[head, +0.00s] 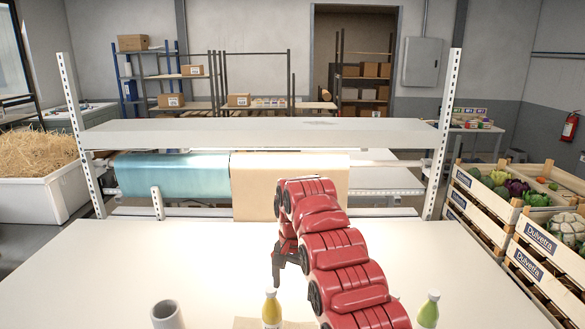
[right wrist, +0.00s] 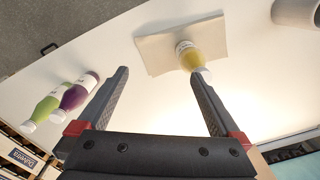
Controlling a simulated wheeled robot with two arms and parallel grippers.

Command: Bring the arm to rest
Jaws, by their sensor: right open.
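My right arm is red and reaches over the white table (head: 150,250) in the head view. Its gripper (head: 288,268) hangs above the table, pointing down. In the right wrist view the two fingers of my right gripper (right wrist: 158,85) are wide apart, with nothing held between them. A yellow bottle (head: 272,308) stands at the front of the table; in the right wrist view the yellow bottle (right wrist: 188,55) is on a sheet of brown paper (right wrist: 155,45), beyond the fingertips. My left gripper is in neither view.
A green bottle (head: 429,310) stands right of my arm; a purple bottle (right wrist: 78,92) is beside it in the wrist view. A grey cylinder (head: 166,315) stands front left. Paper rolls (head: 255,185) and a shelf (head: 260,132) line the table's back. Vegetable crates (head: 540,255) are right.

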